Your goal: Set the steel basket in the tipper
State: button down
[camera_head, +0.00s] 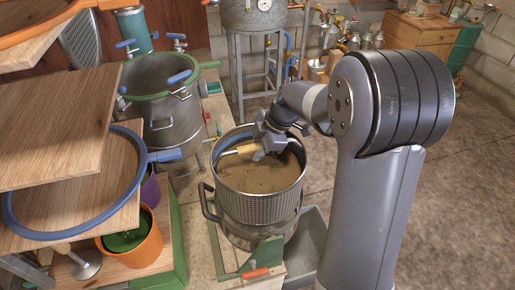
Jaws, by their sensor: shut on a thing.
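The steel basket (258,208) is in the middle of the view, upright, with perforated walls and brown material inside. My gripper (262,148) is over the basket's far part, shut on its pale wooden handle grip (238,150). The jaws partly hide the grip. Below the basket is a steel cradle or vessel (240,232) with a dark side handle. A green bracket with an orange-red grip (254,273) is at its front. These look like parts of the tipper, but I cannot tell for sure. Whether the basket rests in it or hangs just above is hidden.
A large steel pot with a green rim (130,90) and blue handles stands behind left. Wooden boards and a blue ring (70,232) crowd the left, above an orange bucket (150,240). A grey bin (307,240) is right of the basket. Floor at the right is open.

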jog(key=shift+w+f+b, duration=0.1)
jog(key=shift+f+b, duration=1.6)
jog(key=shift+b, duration=0.1)
jog(key=shift+f, duration=0.15)
jog(key=b, duration=1.1)
send_over(253, 189)
jog(key=d, duration=0.2)
jog(key=f, duration=1)
jog(key=shift+a+f, duration=0.25)
jog(key=shift+f+b, duration=0.55)
jog(key=c, duration=1.5)
grip_release()
jog(key=o, duration=0.3)
jog(key=shift+s+f, duration=0.2)
notch_tip(253, 189, up, 9)
jog(key=p, duration=0.5)
jog(key=shift+r, duration=0.1)
